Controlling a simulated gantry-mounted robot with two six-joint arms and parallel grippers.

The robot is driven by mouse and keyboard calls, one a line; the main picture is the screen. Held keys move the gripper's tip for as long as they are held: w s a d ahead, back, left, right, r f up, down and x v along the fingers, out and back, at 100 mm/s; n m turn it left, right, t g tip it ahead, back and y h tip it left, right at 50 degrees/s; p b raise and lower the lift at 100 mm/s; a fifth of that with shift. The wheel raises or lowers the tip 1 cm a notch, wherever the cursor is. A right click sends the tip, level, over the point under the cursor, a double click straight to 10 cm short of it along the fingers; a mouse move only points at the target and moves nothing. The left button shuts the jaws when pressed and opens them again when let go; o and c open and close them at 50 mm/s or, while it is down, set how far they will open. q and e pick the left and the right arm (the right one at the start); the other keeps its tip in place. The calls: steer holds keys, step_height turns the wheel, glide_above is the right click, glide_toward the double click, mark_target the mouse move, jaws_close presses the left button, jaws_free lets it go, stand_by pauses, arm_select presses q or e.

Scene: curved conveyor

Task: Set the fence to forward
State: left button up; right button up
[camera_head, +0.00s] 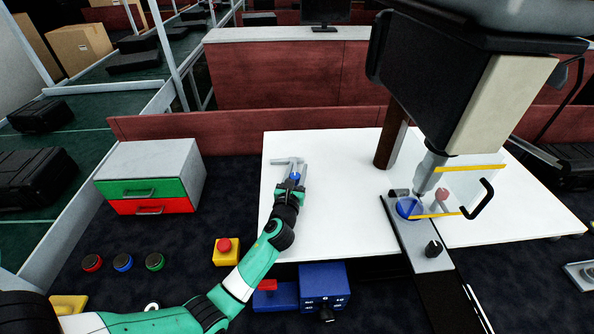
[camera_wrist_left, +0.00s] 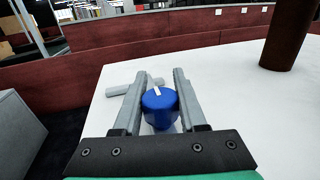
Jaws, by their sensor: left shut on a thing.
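My left gripper (camera_head: 290,178) is over the white table, its two grey fingers on either side of a blue knob (camera_head: 296,175). In the left wrist view the gripper (camera_wrist_left: 159,75) is shut on the blue knob (camera_wrist_left: 160,108), which has a white mark on top. A light grey bar (camera_head: 284,161) lies just beyond the knob; it also shows in the left wrist view (camera_wrist_left: 128,88). I cannot tell for certain whether this bar is the fence. The lower part of the knob is partly hidden by the gripper. My right gripper is not in view.
A drill-like machine (camera_head: 440,85) stands right, with a clear guard having a black handle (camera_head: 478,199). A drawer cabinet (camera_head: 165,160), round buttons and a blue control box (camera_head: 324,280) are nearby.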

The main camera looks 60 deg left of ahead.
arm_select(q)
jaws_close()
stand_by(0.8)
